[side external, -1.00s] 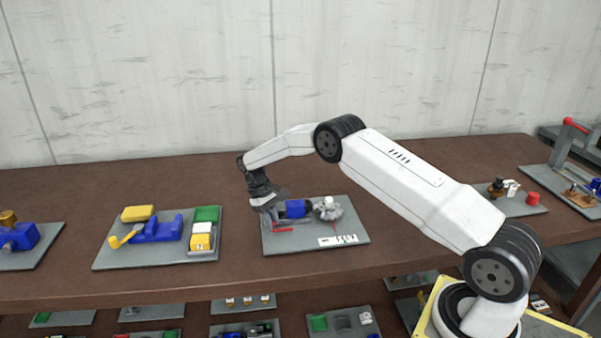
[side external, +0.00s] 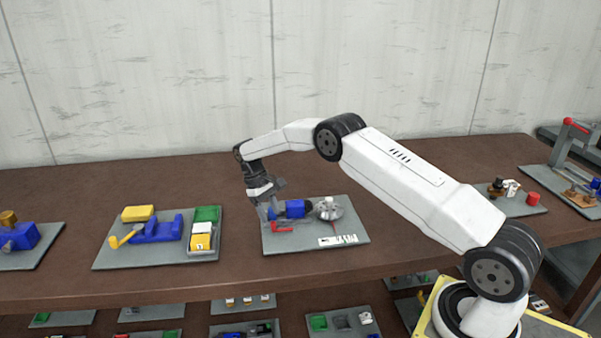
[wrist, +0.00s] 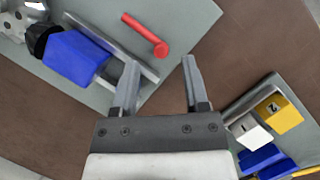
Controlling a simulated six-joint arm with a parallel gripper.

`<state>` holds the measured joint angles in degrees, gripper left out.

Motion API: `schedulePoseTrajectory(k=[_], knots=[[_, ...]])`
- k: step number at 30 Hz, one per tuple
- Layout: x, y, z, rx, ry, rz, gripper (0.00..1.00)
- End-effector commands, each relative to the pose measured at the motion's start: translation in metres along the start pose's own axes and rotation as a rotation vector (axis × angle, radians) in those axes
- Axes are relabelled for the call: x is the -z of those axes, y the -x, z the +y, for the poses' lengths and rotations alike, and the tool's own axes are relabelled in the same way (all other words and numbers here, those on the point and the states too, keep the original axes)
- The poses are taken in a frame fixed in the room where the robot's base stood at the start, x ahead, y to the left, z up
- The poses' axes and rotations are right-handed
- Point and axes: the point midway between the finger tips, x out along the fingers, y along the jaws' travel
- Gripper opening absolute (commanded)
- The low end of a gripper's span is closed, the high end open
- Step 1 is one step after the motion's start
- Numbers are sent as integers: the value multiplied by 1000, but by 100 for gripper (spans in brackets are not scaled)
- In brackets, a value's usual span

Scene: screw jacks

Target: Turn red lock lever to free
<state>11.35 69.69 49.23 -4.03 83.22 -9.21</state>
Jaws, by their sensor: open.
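The red lock lever (side external: 283,228) lies near the front left of the grey plate (side external: 298,240), beside a blue block (side external: 294,208). In the wrist view the lever (wrist: 147,36) is a slanted bar with a round end, beyond my fingertips and apart from them. My gripper (wrist: 160,62) is open and empty, its two fingers apart with the brown table between them. In the side view my gripper (side external: 267,205) is above the plate's left edge, just left of the blue block. Its fingertips are hard to make out there.
A grey round part (side external: 329,209) stands right of the blue block, and a white label (side external: 338,240) lies at the plate's front. A plate at left holds a blue fixture (side external: 157,229) and a yellow-and-white block tray (side external: 201,238). Bare table lies between the plates.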

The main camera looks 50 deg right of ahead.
Motion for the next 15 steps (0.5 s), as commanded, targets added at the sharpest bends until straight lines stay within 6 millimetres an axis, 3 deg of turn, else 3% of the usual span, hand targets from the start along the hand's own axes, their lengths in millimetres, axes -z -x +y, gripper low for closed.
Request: schedulePoseTrajectory(k=[6, 15], knots=[[1, 28, 0, 0, 0, 3, 58], [0, 48, 0, 0, 0, 1, 58]])
